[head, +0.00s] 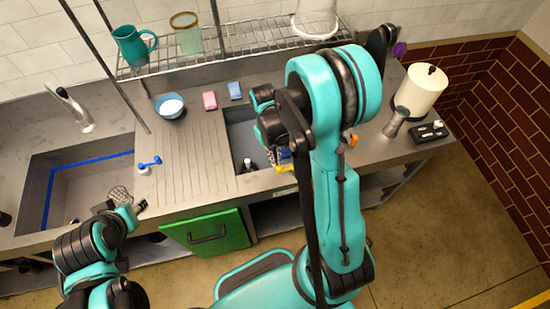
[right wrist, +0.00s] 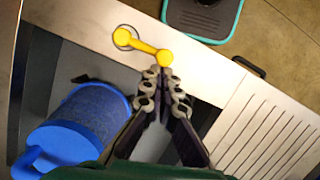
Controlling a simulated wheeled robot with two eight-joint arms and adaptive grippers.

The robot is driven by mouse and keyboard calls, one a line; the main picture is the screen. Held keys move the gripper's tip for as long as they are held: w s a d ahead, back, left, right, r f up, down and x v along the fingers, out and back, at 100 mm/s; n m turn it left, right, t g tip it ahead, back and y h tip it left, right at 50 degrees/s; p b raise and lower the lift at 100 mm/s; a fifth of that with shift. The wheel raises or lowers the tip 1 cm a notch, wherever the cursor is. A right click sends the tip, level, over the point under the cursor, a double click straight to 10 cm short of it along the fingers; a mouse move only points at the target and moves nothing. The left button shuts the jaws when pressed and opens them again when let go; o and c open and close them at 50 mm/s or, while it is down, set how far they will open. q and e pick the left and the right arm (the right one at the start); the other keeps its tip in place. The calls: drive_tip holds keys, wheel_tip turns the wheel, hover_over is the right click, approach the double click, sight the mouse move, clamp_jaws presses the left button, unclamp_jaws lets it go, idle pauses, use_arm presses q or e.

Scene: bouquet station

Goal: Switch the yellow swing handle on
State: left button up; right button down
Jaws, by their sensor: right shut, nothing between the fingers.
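The yellow swing handle (right wrist: 142,46) lies on the light counter strip beside a basin in the right wrist view. One end sits in a round ring at left, and its rounded free end points right. Part of it also shows in the head view (head: 284,169), beside my right arm. My right gripper (right wrist: 165,75) is shut and empty, its fingertips right at the handle's free end; I cannot tell whether they touch. My left gripper (head: 130,208) is at lower left in the head view, far from the yellow handle; its fingers are unclear.
A blue container (right wrist: 85,118) is in the basin near my right gripper. A blue handle (head: 150,163) stands by the left sink (head: 50,215). Pink (head: 209,100) and blue (head: 235,90) blocks and a bowl (head: 170,106) are behind. A paper roll (head: 420,88) stands right.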

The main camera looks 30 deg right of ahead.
drive_tip(key=shift+s+a+n, duration=0.15)
drive_tip(key=shift+n, duration=0.15)
drive_tip(key=shift+s+a+f+n+h+b, duration=0.15)
drive_tip(key=shift+s+n+b, duration=0.2)
drive_tip(key=shift+n, duration=0.2)
drive_tip(key=shift+s+a+r+n+h+b, duration=0.15)
drive_tip(key=shift+s+n+b, duration=0.15)
drive_tip(key=shift+n, duration=0.25)
drive_tip(key=n, duration=0.1)
drive_tip(key=s+n+b, duration=0.1)
drive_tip(key=n, duration=0.1)
drive_tip(key=s+n+h, duration=0.1)
drive_tip(key=shift+s+a+n+t+b, duration=0.25)
drive_tip(key=shift+n+t+b, duration=0.05)
drive_tip(key=s+n, duration=0.2)
drive_tip(key=n, duration=0.1)
drive_tip(key=shift+d+n+t+h+b, duration=0.2)
drive_tip(key=shift+n+t+h+b, duration=0.1)
drive_tip(key=shift+b, duration=0.05)
drive_tip(key=s+n, duration=0.1)
drive_tip(key=s+d+n, duration=0.1)
drive_tip(key=n, duration=0.1)
drive_tip(key=shift+d+t, duration=0.1)
drive_tip(key=shift+t, duration=0.2)
drive_tip(key=shift+s+d, duration=0.1)
drive_tip(key=shift+s, duration=0.05)
